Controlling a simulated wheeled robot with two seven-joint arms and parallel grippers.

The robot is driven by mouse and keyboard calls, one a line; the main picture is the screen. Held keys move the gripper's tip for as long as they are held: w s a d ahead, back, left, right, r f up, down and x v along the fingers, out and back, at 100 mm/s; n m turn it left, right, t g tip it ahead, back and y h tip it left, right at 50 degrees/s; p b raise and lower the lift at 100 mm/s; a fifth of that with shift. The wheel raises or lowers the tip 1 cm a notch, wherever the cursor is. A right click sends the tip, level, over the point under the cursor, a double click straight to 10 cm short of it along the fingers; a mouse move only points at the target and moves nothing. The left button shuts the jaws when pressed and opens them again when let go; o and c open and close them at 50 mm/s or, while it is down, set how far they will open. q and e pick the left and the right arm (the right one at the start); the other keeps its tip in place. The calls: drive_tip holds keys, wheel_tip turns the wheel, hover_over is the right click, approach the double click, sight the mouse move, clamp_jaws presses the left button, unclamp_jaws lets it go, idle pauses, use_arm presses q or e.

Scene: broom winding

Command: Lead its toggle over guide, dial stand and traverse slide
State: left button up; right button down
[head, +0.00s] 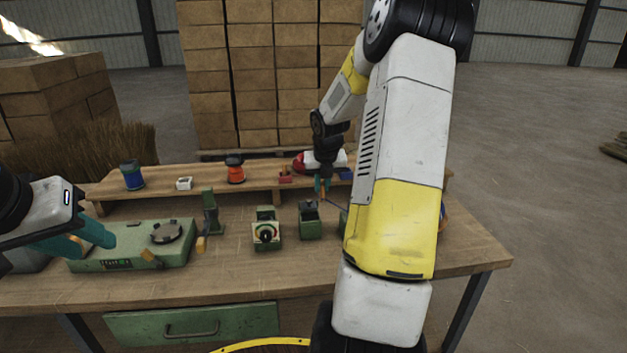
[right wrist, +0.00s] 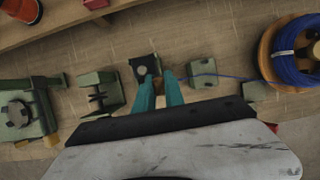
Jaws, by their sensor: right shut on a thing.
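My right gripper (head: 322,186) is shut on a small tan toggle at the blue cord's end, above the row of green stands; its fingers also show in the right wrist view (right wrist: 160,95). The toggle is mostly hidden between them. The blue cord (right wrist: 232,77) runs from the blue spool (right wrist: 290,58) past a green block (right wrist: 203,73), probably the guide. A green stand with a round top fitting (right wrist: 145,67) is just beyond the fingertips. The dial stand (head: 266,236) has a coloured dial on its front. A green post with a wooden handle (head: 210,215), possibly the traverse slide, stands further left. My left gripper (head: 92,234) is at the far left.
A green machine with a dark round plate (head: 165,232) stands at the left. A raised shelf (head: 210,180) behind holds a blue spool (head: 132,174), an orange spool (head: 235,170) and small parts. My right arm hides the table's right part. The front tabletop (head: 220,282) is clear.

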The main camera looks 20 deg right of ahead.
drive_tip(key=w+a, duration=0.3)
drive_tip(key=a, duration=1)
drive_tip(key=w+a, duration=0.4)
drive_tip(key=a, duration=0.9)
drive_tip(key=w+a, duration=0.4)
drive_tip(key=a, duration=0.9)
drive_tip(key=shift+w, duration=0.15)
